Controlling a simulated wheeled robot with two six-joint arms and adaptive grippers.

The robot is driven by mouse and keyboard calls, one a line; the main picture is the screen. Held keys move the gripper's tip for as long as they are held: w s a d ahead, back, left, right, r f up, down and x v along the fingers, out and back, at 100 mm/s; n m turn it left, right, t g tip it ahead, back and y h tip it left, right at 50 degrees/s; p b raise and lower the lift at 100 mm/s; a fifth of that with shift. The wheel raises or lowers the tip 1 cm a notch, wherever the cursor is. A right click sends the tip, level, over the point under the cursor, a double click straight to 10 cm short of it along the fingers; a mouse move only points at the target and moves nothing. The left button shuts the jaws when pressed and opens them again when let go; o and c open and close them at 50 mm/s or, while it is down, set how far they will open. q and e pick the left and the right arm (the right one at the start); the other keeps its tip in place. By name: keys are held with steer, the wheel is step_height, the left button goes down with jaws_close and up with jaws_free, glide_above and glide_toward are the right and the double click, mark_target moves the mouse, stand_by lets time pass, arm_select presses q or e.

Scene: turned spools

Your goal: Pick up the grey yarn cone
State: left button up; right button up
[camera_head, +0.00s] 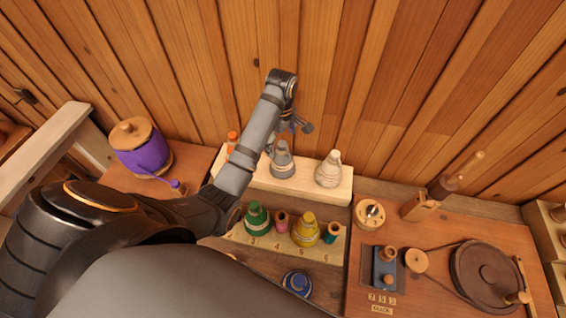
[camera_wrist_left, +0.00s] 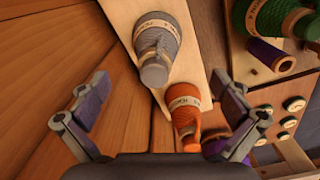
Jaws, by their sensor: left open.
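The grey yarn cone (camera_head: 283,163) stands on the pale upper shelf at the back, between an orange cone and a cream cone. In the left wrist view the grey cone (camera_wrist_left: 155,48) lies ahead of the fingers, with a pale label band around it and its narrow end toward me. My left gripper (camera_head: 298,127) is just above and behind the grey cone in the head view. In the wrist view the left gripper (camera_wrist_left: 166,108) is open, its two fingers wide apart, with nothing gripped. My right gripper is out of sight.
The orange cone (camera_wrist_left: 187,110) is close to the grey one, near the right finger. The cream cone (camera_head: 329,169) stands to the right. Green (camera_head: 257,219) and yellow (camera_head: 305,230) cones sit on a lower rack. The plank wall (camera_head: 330,60) rises close behind.

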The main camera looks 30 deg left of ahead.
mark_target(282, 156)
arm_select(q)
steer(key=f, duration=0.3)
steer(key=shift+w+f, duration=0.35)
steer(key=shift+w, duration=0.05)
steer(key=shift+f, duration=0.25)
step_height(282, 156, down, 4)
steer(key=shift+s+r+p, duration=0.1)
steer(key=shift+s+p, duration=0.05)
steer(key=shift+p, duration=0.7)
steer(key=shift+f, duration=0.5)
steer(key=c, duration=0.6)
steer(key=shift+r, duration=0.1)
steer(key=c, duration=1)
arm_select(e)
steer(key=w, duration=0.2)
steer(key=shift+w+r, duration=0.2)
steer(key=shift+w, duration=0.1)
arm_select(q)
steer(key=shift+a+r, duration=0.1)
steer(key=shift+c, duration=0.2)
